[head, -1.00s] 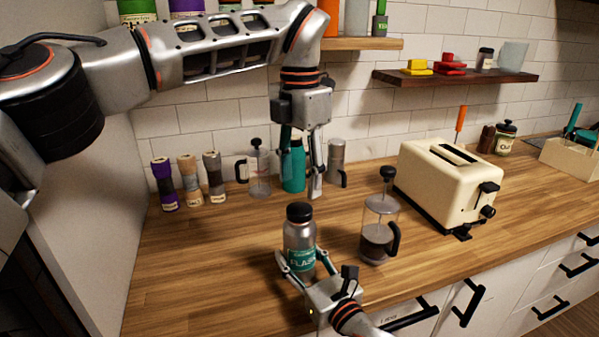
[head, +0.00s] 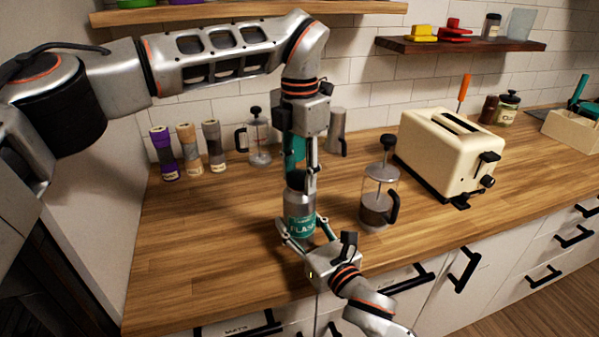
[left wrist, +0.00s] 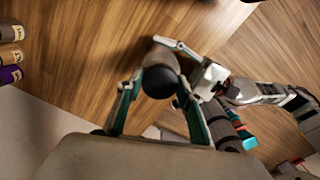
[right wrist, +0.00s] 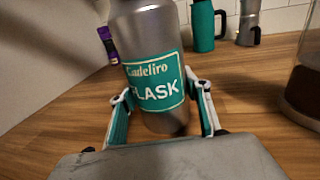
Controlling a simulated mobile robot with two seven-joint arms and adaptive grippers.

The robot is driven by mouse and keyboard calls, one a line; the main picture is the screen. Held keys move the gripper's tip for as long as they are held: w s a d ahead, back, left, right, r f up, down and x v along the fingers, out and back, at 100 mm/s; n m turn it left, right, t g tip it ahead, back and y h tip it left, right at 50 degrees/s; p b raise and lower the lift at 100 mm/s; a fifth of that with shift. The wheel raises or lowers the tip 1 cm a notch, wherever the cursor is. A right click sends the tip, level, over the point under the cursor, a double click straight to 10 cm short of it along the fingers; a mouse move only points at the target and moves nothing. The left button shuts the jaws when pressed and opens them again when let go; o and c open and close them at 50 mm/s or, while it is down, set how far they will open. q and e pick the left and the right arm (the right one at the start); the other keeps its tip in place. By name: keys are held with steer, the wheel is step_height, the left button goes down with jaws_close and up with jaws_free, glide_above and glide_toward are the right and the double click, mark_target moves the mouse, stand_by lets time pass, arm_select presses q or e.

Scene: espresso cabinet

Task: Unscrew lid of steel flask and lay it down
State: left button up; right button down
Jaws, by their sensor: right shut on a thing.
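The steel flask (head: 300,203) stands upright on the wooden counter, with a teal label and a black lid (head: 296,180). My right gripper (head: 304,232) is shut on the flask low on its body. In the right wrist view its fingers lie on both sides of the flask (right wrist: 152,45). My left gripper (head: 300,188) points down from above, its fingers on either side of the lid. In the left wrist view the black lid (left wrist: 160,80) sits between its spread fingers, with a gap showing, so it is open.
A French press (head: 376,195) stands close to the right of the flask, and a cream toaster (head: 450,155) behind it. The counter left of the flask is clear.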

arm_select(q)
steer(key=c, duration=0.3)
steer(key=shift+n, duration=1.7)
steer(key=o, duration=1.3)
steer(key=shift+c, duration=0.2)
steer(key=shift+r, duration=2.3)
arm_select(e)
steer(key=c, duration=1)
jaws_free()
steer(key=shift+o, duration=0.2)
